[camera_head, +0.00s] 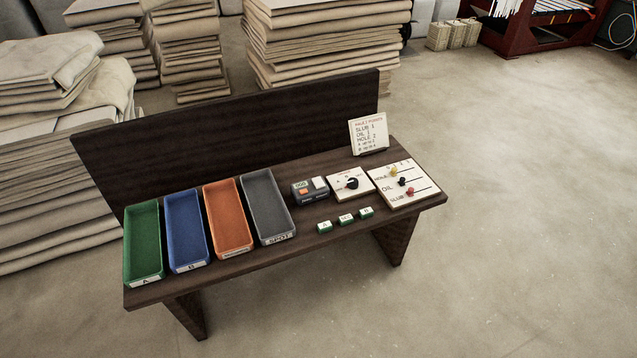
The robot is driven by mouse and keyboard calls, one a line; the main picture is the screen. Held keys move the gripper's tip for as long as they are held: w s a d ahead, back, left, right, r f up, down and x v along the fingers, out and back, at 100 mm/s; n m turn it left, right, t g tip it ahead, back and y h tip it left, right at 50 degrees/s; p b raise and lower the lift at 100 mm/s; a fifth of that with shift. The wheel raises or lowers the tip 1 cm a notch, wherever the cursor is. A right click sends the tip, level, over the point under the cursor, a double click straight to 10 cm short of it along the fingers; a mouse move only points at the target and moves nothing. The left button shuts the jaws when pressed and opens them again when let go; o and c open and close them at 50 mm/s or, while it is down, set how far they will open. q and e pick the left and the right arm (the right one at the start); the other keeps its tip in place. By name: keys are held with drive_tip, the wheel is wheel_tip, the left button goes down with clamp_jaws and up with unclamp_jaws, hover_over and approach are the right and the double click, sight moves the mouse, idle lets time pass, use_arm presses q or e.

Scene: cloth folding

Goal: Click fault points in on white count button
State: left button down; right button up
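A small dark grey counter box (311,195) sits on the dark wooden bench, right of the grey tray. On its top are a white button (319,183), an orange button (304,191) and a small display (300,184) that seems to read 000. A white card (368,132) stands upright at the back right of the bench. It is headed fault points and lists slub, oil and hole with small numbers; slub seems to be 1 and hole 2, and the oil number is unclear. Neither of my grippers is in view.
Green (145,240), blue (188,230), orange (228,217) and grey (267,206) trays line the bench's left. Right of the counter are a black-knob dial board (341,192) and a slider board (408,199). Small green-and-white blocks (345,219) lie in front. Cloth stacks (310,40) stand behind.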

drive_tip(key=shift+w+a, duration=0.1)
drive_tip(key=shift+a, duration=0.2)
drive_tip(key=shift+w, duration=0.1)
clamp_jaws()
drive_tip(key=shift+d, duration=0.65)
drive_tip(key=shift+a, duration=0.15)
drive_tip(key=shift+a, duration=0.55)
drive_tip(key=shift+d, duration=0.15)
